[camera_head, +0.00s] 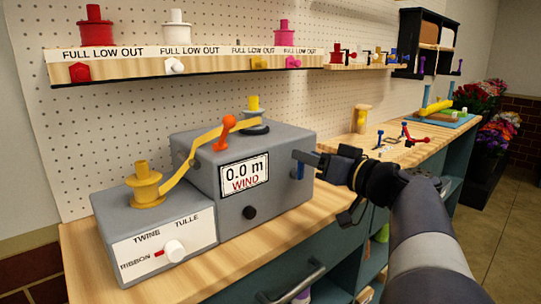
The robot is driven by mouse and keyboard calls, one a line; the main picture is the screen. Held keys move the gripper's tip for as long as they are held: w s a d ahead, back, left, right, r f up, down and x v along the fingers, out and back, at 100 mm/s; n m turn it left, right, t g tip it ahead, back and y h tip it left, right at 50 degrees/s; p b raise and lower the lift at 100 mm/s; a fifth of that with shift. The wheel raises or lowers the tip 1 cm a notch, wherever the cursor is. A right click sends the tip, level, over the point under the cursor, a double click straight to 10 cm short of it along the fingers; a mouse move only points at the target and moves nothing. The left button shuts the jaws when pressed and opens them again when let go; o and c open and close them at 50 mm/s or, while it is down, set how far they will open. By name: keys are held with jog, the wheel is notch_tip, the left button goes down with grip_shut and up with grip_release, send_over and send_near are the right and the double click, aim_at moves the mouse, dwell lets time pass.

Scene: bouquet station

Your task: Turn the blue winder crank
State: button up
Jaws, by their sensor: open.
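The grey winder box (180,178) stands on the wooden counter, with a display (243,175) reading "0.0 m WIND". A small piece of the blue crank (299,170) shows at the box's right side; the rest is hidden. My gripper (308,162) is at that side, with a dark finger reaching left just above and beside the blue piece. It is open; I cannot tell whether it touches the crank. The white selector knob (175,250) has its red pointer towards "RIBBON". A yellow ribbon (205,145) runs from the yellow spool (144,185) past an orange lever (224,130).
A shelf (180,64) with coloured spools and knobs hangs on the pegboard above the box. Small tools (405,137) and a wooden post (361,118) are further right on the counter. A drawer handle (290,283) sticks out below the counter edge. Flowers (487,105) stand at far right.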

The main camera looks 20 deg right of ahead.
jog(key=shift+x, duration=0.9)
jog(key=shift+c, duration=0.5)
grip_shut()
jog(key=shift+d+m, duration=0.15)
jog(key=shift+m, duration=0.15)
